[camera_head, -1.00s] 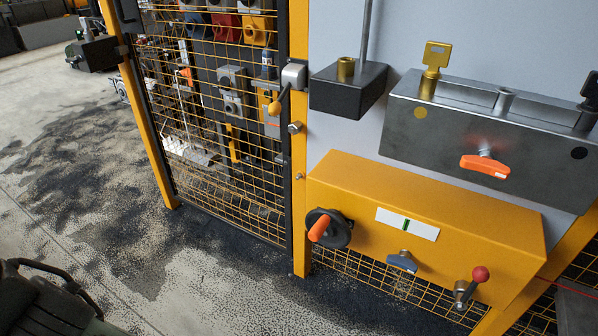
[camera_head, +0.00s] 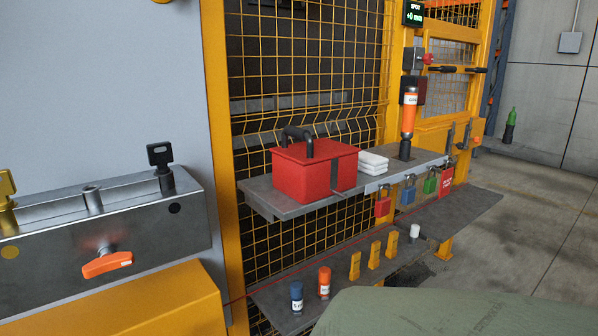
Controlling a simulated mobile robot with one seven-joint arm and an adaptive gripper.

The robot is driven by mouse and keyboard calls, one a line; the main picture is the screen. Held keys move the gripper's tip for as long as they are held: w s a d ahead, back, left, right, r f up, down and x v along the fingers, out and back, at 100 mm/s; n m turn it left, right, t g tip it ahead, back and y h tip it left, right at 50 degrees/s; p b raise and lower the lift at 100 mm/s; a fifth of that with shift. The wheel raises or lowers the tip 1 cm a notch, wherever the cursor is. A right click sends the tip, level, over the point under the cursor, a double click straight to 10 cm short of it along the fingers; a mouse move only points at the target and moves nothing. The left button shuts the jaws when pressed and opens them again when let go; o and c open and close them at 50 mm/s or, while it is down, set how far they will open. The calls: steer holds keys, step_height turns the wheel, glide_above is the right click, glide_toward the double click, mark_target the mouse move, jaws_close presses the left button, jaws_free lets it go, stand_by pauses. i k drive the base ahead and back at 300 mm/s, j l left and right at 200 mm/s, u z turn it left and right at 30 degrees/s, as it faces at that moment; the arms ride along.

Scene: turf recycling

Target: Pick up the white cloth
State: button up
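A small folded white stack (camera_head: 373,162), which looks like the white cloth, lies on the grey upper shelf (camera_head: 285,210) in the head view. It sits just right of a red box (camera_head: 312,172) with a black handle, close to it. Whether they touch I cannot tell. Its top and front show, and its left end is close behind the box's side. My gripper is not in view.
An orange-topped cylinder (camera_head: 409,112) stands right of the stack. Several coloured padlocks hang from the shelf's front edge, including a blue one (camera_head: 408,192). A lower shelf holds small bottles and yellow blocks (camera_head: 375,254). A grey key box (camera_head: 110,222) is at left. Open floor (camera_head: 545,215) lies right.

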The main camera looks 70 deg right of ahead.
mark_target(373, 166)
steer(key=z, duration=2.35)
steer(key=u, duration=1.9)
steer(key=z, duration=1.85)
steer(key=i+l+z, duration=0.1)
steer(key=i+z, duration=0.15)
steer(key=z, duration=0.2)
